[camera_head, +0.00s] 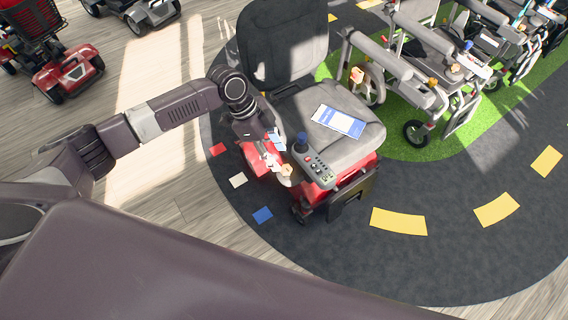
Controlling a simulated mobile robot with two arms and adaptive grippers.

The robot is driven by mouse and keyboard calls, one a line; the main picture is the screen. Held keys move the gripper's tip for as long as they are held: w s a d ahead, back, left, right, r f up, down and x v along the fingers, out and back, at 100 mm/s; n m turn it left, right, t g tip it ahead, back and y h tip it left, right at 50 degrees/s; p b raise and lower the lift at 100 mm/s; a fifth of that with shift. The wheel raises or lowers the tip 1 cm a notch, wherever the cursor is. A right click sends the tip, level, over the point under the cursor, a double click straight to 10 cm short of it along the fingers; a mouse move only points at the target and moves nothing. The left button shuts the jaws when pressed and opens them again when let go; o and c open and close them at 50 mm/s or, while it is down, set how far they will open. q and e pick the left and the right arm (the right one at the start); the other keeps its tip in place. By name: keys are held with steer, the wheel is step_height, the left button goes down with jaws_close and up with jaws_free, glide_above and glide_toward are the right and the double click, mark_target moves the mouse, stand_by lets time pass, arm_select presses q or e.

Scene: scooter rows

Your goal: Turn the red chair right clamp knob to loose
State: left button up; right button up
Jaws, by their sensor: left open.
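The red power chair (348,122) has a grey seat, a dark backrest and a red base, and stands on the dark mat. Its control panel (319,169) with a dark joystick is on the near armrest. A small orange knob-like part (286,170) shows beside the panel; I cannot tell which way it is turned. My left gripper (271,158) is open, close above and beside this part at the near side of the chair. Whether the fingers touch it is unclear, as the gripper hides part of the armrest. My right gripper is out of view.
A blue and white leaflet (338,121) lies on the seat. Folding wheelchairs (420,70) stand on green turf at the upper right. The mat (440,265) is clear at the lower right.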

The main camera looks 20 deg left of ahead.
mark_target(286, 168)
arm_select(q)
steer(key=x, duration=0.6)
steer(key=shift+p, duration=0.3)
jaws_close()
